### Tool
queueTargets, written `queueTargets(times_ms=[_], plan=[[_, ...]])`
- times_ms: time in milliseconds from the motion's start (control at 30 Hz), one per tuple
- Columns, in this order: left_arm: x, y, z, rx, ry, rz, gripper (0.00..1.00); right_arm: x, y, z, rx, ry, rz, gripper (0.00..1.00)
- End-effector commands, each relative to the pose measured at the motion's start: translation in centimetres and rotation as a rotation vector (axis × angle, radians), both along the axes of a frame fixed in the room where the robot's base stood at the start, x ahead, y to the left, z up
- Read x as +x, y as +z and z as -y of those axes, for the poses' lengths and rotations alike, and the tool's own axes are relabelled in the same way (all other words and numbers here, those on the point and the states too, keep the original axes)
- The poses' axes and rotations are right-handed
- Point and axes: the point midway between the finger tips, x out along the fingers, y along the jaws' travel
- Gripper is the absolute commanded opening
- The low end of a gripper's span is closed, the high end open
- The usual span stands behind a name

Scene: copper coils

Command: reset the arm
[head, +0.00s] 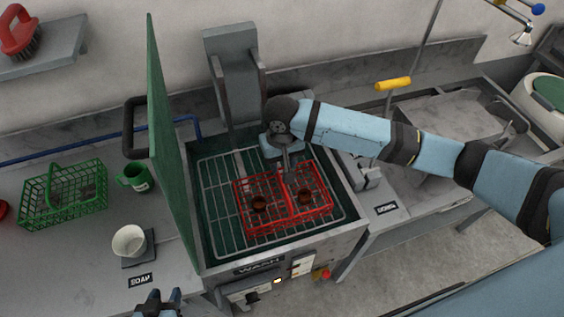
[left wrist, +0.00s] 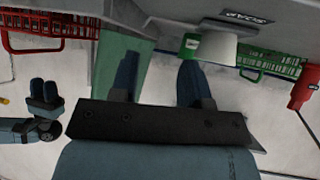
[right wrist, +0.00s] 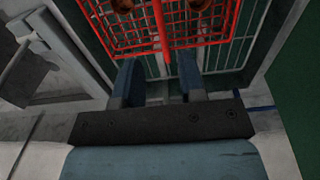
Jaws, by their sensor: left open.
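My right arm reaches in from the right in the head view. Its gripper (head: 287,172) is over the red wire basket (head: 243,221) in the wash unit. In the right wrist view its two fingers (right wrist: 160,85) stand apart with nothing clamped between them, close to the basket (right wrist: 160,40). Two round copper-coloured pieces, one on the left (head: 258,203) and one on the right (head: 305,198), sit in the basket. My left gripper (head: 158,303) is at the bottom edge of the head view, in front of the counter. In the left wrist view its fingers (left wrist: 158,78) are apart and empty.
The wash unit's green lid (head: 168,140) stands upright left of the basin. A white cup (head: 129,241) near the soap label, a green mug (head: 134,177) and a green wire basket (head: 62,196) are on the left counter. A yellow-handled tool (head: 393,84) is behind my right arm.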

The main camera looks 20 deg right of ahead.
Motion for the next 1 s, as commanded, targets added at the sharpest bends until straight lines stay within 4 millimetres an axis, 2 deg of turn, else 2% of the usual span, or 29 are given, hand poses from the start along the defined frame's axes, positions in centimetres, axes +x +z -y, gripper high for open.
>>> queueTargets(times_ms=[300, 433, 633, 733, 867, 1000], plan=[[0.1, 0.2, 0.1, -0.002, -0.002, 0.004, 0.43, 0.0, -0.1, 0.0, 0.001, 0.001, 0.000, 0.37], [0.0, 0.1, 0.1, -0.002, -0.002, 0.002, 0.43, -1.1, -0.4, -1.0, 0.029, 0.034, 0.004, 0.37], [-0.2, -0.1, 0.1, -0.001, -0.001, -0.003, 0.43, -5.8, -1.0, -4.4, 0.161, 0.164, 0.060, 0.37], [-0.2, -0.2, 0.1, -0.001, -0.001, -0.006, 0.43, -8.3, -0.8, -5.2, 0.226, 0.214, 0.110, 0.37], [-0.3, -0.3, 0.0, 0.000, 0.000, -0.007, 0.43, -11.0, -0.4, -4.9, 0.276, 0.244, 0.183, 0.37], [-0.4, -0.3, 0.0, 0.000, 0.000, -0.008, 0.43, -13.9, -0.1, -2.7, 0.284, 0.240, 0.256, 0.37]])
